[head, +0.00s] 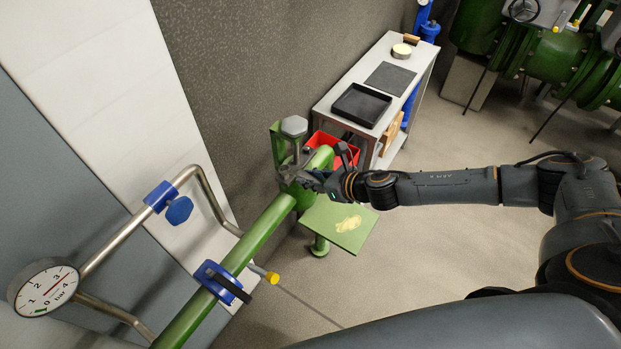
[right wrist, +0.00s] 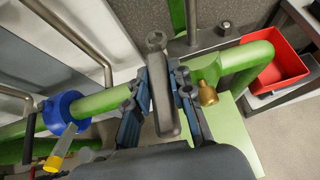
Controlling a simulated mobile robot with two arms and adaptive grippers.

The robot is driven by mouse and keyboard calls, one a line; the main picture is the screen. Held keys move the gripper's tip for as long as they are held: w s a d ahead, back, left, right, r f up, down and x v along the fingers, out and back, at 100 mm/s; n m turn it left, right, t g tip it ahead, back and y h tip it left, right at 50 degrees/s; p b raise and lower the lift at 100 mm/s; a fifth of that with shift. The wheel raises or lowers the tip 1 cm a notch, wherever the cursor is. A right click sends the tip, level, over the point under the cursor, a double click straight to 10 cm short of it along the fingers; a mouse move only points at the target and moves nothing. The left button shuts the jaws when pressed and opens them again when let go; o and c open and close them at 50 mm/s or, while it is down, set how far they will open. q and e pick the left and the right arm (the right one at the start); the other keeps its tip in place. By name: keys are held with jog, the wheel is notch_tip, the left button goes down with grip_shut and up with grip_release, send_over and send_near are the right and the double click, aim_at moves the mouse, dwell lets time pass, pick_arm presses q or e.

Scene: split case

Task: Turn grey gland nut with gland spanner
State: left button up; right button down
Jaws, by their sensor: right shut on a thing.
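My right gripper (head: 304,180) reaches in from the right beside the green pipe fitting. In the right wrist view its fingers (right wrist: 161,98) are closed on a long grey tool, which looks like the gland spanner (right wrist: 162,98). Its rounded far end lies beyond the fingertips; whether that end touches a nut I cannot tell. In the head view the spanner is mostly hidden by the gripper. A grey hexagonal head (head: 294,127), possibly the grey gland nut, stands on a grey stem above the fitting, next to a green upright. My left gripper is not in view.
A green pipe (head: 262,233) with a blue clamp (head: 222,281) runs toward the lower left. A green plate (head: 339,223) is below the gripper. A red bin (head: 342,150) and a bench with a black tray (head: 361,105) stand behind. A brass fitting (right wrist: 207,93) is close to the right finger.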

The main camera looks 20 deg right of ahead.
jog(key=shift+r, duration=1.25)
